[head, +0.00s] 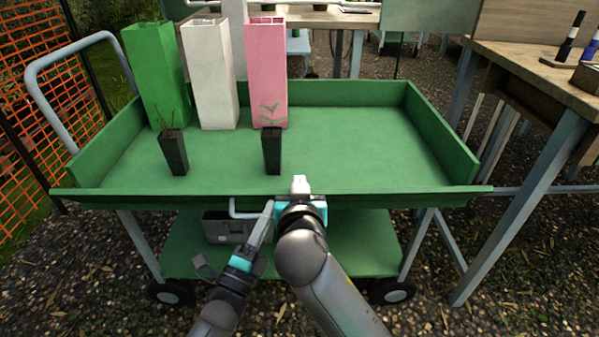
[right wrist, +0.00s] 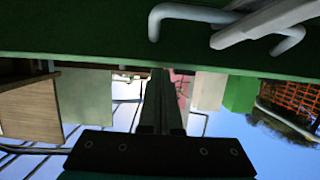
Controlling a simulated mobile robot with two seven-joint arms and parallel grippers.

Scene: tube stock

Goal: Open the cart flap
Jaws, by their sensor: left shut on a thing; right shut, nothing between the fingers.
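The green cart (head: 385,160) stands in front of me. Its front flap (head: 400,198) runs along the near edge and sits lower than the front ends of the side walls; I cannot tell its exact tilt. A grey bar handle (head: 233,209) is on the flap's near face and also shows in the right wrist view (right wrist: 190,11). My left gripper (head: 267,206) is shut on the handle. My right gripper (head: 299,182) is shut and empty, its fingertips at the flap's top edge near the middle. The right wrist view shows its fingers (right wrist: 162,95) beside the flap.
Green (head: 157,75), white (head: 210,75) and pink (head: 265,75) tall boxes stand at the tray's back left. Two small dark pots (head: 173,152) (head: 272,150) stand nearer the flap. The tray's right half is clear. A wooden table (head: 545,70) stands at the right.

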